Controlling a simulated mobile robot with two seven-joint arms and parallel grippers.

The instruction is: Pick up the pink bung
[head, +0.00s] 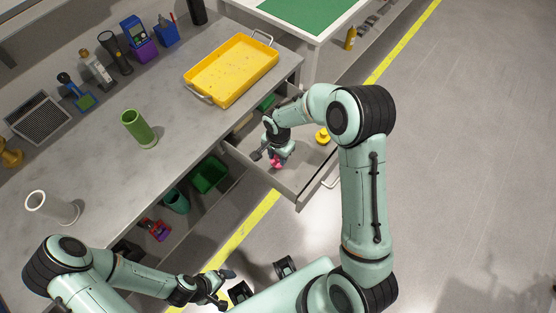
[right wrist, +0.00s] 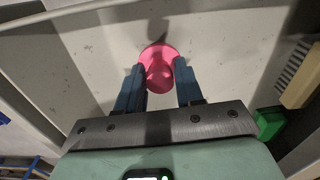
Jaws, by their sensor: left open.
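The pink bung (head: 276,163) is at the open drawer, low under my right gripper (head: 279,158). In the right wrist view the bung (right wrist: 160,68) shows as a round pink piece between the two blue fingers of my right gripper (right wrist: 160,70). The fingers stand close against its left and right sides, so the gripper looks shut on it. Whether the bung is clear of the drawer floor cannot be told. My left gripper (head: 224,288) is open and empty, low at the front, away from the bench.
The open drawer (head: 299,196) also holds a yellow piece (head: 322,136) and a green one (right wrist: 268,124). Its walls stand close around my right gripper. A yellow tray (head: 212,91), a green cylinder (head: 139,129) and a white cylinder (head: 52,208) stand on the bench.

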